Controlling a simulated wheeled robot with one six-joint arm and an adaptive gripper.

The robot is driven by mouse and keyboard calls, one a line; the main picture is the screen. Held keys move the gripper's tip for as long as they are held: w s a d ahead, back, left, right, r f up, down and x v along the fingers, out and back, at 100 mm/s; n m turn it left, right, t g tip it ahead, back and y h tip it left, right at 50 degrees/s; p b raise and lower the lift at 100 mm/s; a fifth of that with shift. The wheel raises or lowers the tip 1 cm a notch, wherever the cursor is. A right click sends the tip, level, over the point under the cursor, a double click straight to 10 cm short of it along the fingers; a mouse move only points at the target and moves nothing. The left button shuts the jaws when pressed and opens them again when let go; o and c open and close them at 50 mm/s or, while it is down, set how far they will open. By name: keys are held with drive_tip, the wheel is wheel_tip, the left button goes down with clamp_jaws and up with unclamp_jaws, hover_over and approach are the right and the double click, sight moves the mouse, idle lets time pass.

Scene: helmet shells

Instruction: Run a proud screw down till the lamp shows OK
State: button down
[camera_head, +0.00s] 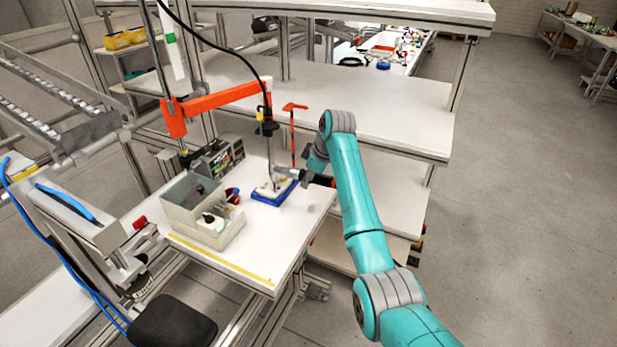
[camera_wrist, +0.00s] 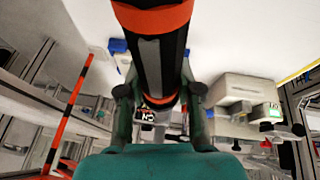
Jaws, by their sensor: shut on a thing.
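A blue fixture (camera_head: 262,199) stands on the white bench, with a small pale part (camera_head: 266,188) on it. My gripper (camera_wrist: 162,95) is shut on a black tool with orange bands (camera_wrist: 148,55); its fingers sit on either side of the tool. A dark unit with small panels (camera_head: 225,158) stands behind the fixture. A lit sign (camera_wrist: 147,116) shows in the wrist view, its wording unclear.
An orange boom (camera_head: 215,105) and black cable hang overhead. A red post (camera_head: 293,135) stands behind. The bench's right front is clear.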

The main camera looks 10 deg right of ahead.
drive_tip(key=shift+s+f, duration=0.1)
drive_tip(key=shift+f, duration=0.65)
idle(1.6)
drive_tip(key=shift+r, duration=0.1)
